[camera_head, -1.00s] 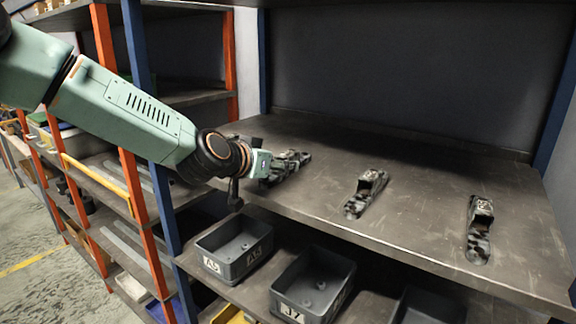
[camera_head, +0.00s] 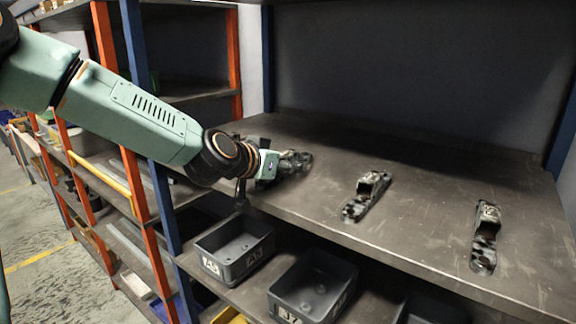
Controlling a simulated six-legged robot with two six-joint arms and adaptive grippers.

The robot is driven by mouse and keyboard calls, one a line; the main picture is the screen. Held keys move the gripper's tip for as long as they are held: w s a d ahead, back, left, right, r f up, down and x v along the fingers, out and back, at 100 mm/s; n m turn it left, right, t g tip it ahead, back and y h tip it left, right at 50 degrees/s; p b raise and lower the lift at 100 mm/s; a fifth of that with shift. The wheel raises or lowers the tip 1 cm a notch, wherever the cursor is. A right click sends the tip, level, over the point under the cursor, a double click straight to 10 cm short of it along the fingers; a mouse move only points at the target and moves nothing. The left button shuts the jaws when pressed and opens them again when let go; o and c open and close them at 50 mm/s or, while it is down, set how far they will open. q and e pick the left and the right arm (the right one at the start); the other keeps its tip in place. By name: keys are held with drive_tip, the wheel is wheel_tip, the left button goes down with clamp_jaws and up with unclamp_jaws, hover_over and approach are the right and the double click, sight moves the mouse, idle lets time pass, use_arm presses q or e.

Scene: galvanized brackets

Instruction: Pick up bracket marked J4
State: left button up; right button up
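Three mottled grey brackets lie on the upper shelf. The left bracket (camera_head: 297,163) is partly hidden behind my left gripper (camera_head: 272,167). The middle bracket (camera_head: 367,195) and the right bracket (camera_head: 485,237) lie apart from it, with nothing touching them. Markings on the brackets are too small to read, so I cannot tell which is J4. My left gripper is at the left bracket, over the shelf's front left part. Its fingers are hidden or too small to tell whether they are open or shut. My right gripper is not in view.
The upper shelf (camera_head: 330,135) is clear behind the brackets. Below it stand grey bins, one labelled A5 (camera_head: 234,250) and one labelled J7 (camera_head: 314,290). A blue post (camera_head: 150,110) and orange posts (camera_head: 103,60) stand close to my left arm.

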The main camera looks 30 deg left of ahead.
use_arm(q)
drive_tip(key=shift+w+a+f, duration=0.1)
drive_tip(key=shift+w+a, duration=0.05)
drive_tip(key=c, duration=0.5)
drive_tip(key=shift+s, duration=0.2)
drive_tip(key=c, duration=0.4)
drive_tip(key=shift+w, duration=0.1)
clamp_jaws()
drive_tip(key=shift+w, duration=0.15)
